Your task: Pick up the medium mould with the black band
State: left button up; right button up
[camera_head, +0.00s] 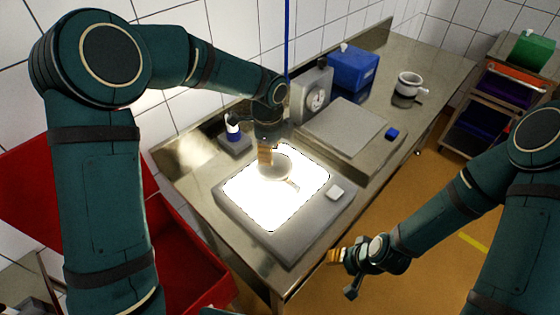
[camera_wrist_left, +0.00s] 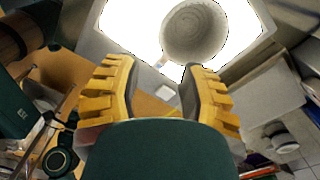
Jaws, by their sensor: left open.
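A pale round mould (camera_head: 279,171) with a short handle stands on the bright light panel (camera_head: 312,163). In the left wrist view the mould (camera_wrist_left: 195,32) shows its round, ridged inside, beyond my fingertips. I cannot make out a black band on it. Another white pot-like mould (camera_head: 408,84) with a handle stands at the far right of the counter. My right gripper (camera_head: 340,257) hangs off the counter's front edge.
A grey plate (camera_head: 345,133) with a small blue block lies right of the light panel. A dial scale (camera_head: 312,97) and blue box (camera_head: 353,68) stand behind. A small bottle (camera_head: 233,127) is at left. Red bins (camera_head: 185,262) stand lower left, a cart (camera_head: 500,100) right.

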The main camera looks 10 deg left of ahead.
aim_at(271, 178)
pick_arm(q)
notch_tip(271, 178, down, 8)
jog(key=shift+w+f, duration=0.15)
jog(key=shift+f, duration=0.65)
notch_tip(271, 178, down, 4)
jog(key=shift+f, duration=0.1)
grip_shut()
